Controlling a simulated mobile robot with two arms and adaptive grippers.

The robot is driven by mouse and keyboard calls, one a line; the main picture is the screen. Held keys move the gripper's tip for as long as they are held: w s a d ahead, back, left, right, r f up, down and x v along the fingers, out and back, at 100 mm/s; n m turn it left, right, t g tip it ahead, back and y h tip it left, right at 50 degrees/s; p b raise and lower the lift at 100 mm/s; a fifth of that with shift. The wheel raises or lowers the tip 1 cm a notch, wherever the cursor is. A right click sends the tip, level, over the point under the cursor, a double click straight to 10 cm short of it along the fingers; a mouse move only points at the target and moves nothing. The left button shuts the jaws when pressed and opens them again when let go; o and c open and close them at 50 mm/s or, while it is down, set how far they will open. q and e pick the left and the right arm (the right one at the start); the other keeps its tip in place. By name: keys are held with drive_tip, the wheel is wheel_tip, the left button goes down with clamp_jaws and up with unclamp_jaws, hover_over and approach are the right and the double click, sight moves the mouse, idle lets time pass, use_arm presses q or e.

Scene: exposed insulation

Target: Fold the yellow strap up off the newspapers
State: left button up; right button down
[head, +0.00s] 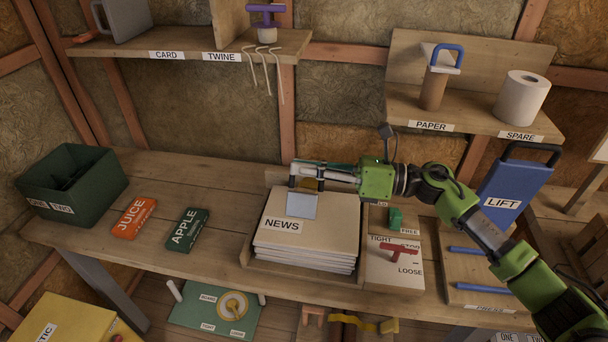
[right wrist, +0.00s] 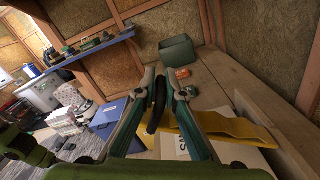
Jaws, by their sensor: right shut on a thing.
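The newspapers (head: 335,222) lie in a stack on a wooden tray on the bench, with a NEWS label at the front. My right gripper (head: 305,176) is over the back left of the stack, its fingers pointing left. In the right wrist view the strap (right wrist: 232,128) is a wide yellow band rising over the papers, partly hidden by a finger. The right gripper (right wrist: 160,92) is shut, with a dark curved piece between its fingers. My left gripper is not in view.
A TIGHT/LOOSE panel with a red handle (head: 398,253) is close on the right. A blue LIFT panel (head: 516,190) is farther right. Shelves hang above.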

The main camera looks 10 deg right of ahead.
drive_tip(key=shift+w+d, duration=0.1)
drive_tip(key=c, duration=2.2)
unclamp_jaws()
drive_tip(key=shift+o, duration=0.2)
drive_tip(key=v, duration=1.2)
